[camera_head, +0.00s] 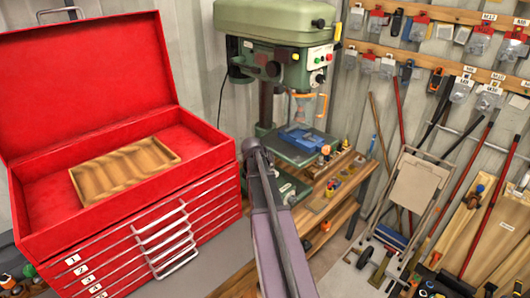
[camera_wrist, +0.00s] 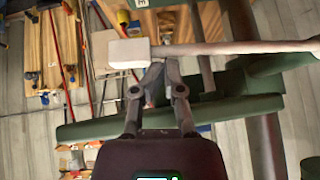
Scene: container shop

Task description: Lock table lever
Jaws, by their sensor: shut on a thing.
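The table lever (camera_wrist: 230,48) is a pale grey rod with a blocky whitish end (camera_wrist: 128,53), lying nearly level across the upper wrist view. My gripper (camera_wrist: 157,70) has its fingertips drawn together on the lever close to the blocky end. The fingertips partly hide the contact. In the head view, the green drill press (camera_head: 283,40) stands at the back centre, its table (camera_head: 310,152) carrying a blue vise (camera_head: 306,138). My arm crosses in front of the press's lower part there, and the lever and gripper cannot be made out.
A red tool chest (camera_head: 130,185) with its lid open and a wooden tray (camera_head: 124,168) inside stands at left. A wooden shelf bench (camera_head: 328,198) is right of the press. A folded trolley (camera_head: 410,190) and poles lean on the wall at right.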

